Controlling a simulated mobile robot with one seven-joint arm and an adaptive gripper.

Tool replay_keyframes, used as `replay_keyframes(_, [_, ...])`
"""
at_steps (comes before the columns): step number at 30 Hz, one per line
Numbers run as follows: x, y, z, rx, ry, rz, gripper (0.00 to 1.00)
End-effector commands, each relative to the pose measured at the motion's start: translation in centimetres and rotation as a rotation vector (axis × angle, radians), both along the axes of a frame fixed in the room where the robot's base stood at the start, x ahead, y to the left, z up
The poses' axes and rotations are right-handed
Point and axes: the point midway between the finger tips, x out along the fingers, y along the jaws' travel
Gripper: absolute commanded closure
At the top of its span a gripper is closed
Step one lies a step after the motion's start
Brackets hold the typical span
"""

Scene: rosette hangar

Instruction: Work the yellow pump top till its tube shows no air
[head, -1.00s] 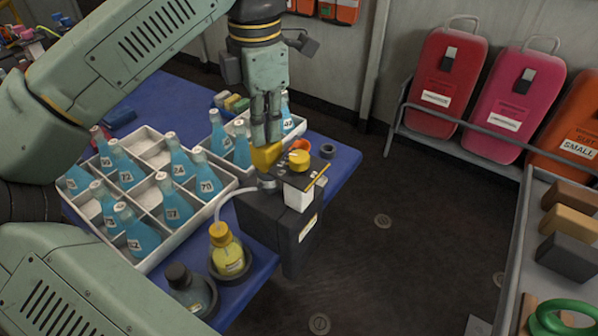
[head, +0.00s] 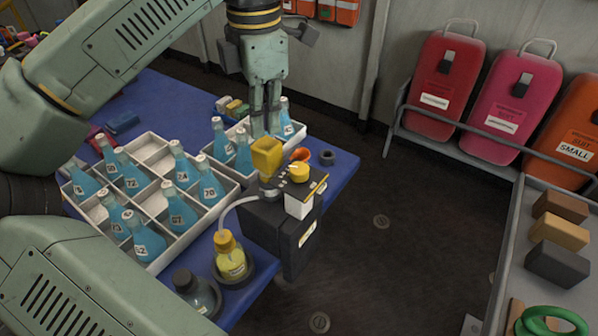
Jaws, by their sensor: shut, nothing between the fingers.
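The yellow pump top (head: 267,157) stands up on the dark pump box (head: 285,235) at the front right of the blue table. My gripper (head: 265,134) is shut and empty, its fingertips just above or behind the pump top. I cannot tell whether they touch it. A pale tube (head: 238,203) curves from the yellow-capped bottle (head: 231,258) to the side of the pump. The tube looks whitish; any air in it is too small to tell. A round yellow knob (head: 299,172) sits on the box beside the pump top.
White divided trays (head: 150,206) with blue numbered bottles stand left of and behind the pump. A dark-capped flask (head: 192,290) stands at the table's front edge. The floor (head: 400,230) to the right is clear, up to a shelf with blocks (head: 560,232).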

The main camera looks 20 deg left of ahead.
Motion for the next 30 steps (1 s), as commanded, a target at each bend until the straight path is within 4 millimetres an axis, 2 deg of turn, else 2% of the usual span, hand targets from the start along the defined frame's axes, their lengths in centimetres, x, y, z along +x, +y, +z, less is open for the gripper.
replay_keyframes(1, [0.0, 0.0, 0.7, 0.000, 0.000, 0.000, 1.00])
replay_keyframes(24, [0.0, 0.0, 6.1, 0.000, 0.000, 0.001, 1.00])
replay_keyframes(30, [0.0, 0.0, 6.3, 0.000, 0.000, 0.000, 1.00])
